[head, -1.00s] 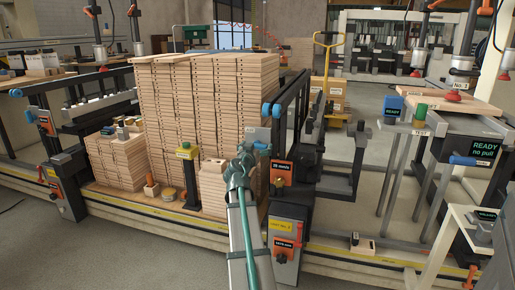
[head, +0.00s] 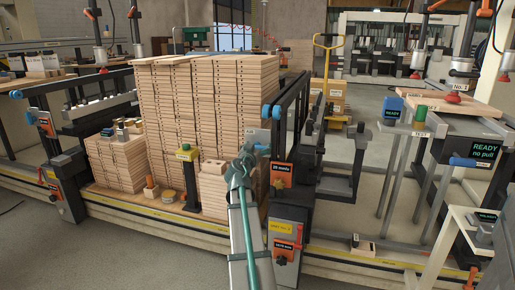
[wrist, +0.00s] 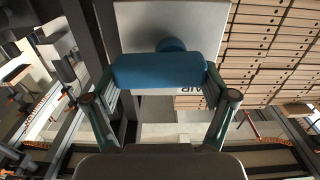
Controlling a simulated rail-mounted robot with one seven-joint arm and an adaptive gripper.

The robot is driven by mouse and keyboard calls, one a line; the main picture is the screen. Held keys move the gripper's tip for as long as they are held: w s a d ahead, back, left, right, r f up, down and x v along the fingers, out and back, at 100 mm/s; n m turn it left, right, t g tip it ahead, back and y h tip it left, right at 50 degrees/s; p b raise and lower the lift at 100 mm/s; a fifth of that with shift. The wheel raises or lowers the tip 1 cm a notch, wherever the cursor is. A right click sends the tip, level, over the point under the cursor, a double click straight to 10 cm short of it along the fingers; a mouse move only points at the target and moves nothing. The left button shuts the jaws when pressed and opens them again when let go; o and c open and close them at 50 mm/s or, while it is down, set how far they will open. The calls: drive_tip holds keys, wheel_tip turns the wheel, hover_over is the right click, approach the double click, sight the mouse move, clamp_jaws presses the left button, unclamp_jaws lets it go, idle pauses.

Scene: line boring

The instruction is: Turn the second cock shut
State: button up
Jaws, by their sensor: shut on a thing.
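A blue cock handle (wrist: 160,72) lies crosswise between the two fingers of my gripper in the wrist view. It sits on a short blue stem in front of a pale plate (wrist: 205,22) with partly hidden dark lettering. My gripper (wrist: 158,82) is shut on this handle, one finger at each end. In the head view my gripper (head: 243,163) is at the right front of the tall wood stack, beside the blue handle (head: 262,149) below a small grey plate (head: 257,138). My own arm hides part of that spot.
The tall wood stack (head: 200,110) stands close behind and left of my gripper. A dark upright frame (head: 294,140) with orange-labelled boxes stands just right.

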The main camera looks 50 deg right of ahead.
drive_tip(key=n, duration=0.5)
drive_tip(key=shift+w+a+r+p, duration=0.15)
drive_tip(key=shift+w+r+p, duration=0.1)
drive_tip(key=shift+w+p, duration=0.05)
drive_tip(key=n, duration=0.1)
drive_tip(key=n+p, duration=0.1)
drive_tip(key=n, duration=0.2)
drive_tip(key=shift+w+a+n, duration=0.1)
drive_tip(key=shift+w+n, duration=0.2)
drive_tip(key=n, duration=0.1)
drive_tip(key=n+p, duration=0.1)
drive_tip(key=n, duration=0.1)
drive_tip(key=n+p, duration=0.1)
drive_tip(key=shift+w+a, duration=0.1)
drive_tip(key=shift+w, duration=0.2)
drive_tip(key=shift+w+a+f+n+p, duration=0.15)
drive_tip(key=shift+n+p, duration=0.4)
drive_tip(key=shift+n, duration=0.45)
drive_tip(key=shift+w+d+f+n+p, duration=0.1)
drive_tip(key=shift+n+p, duration=0.45)
drive_tip(key=shift+n, duration=0.45)
drive_tip(key=o, duration=1)
drive_tip(key=shift+s+a, duration=0.1)
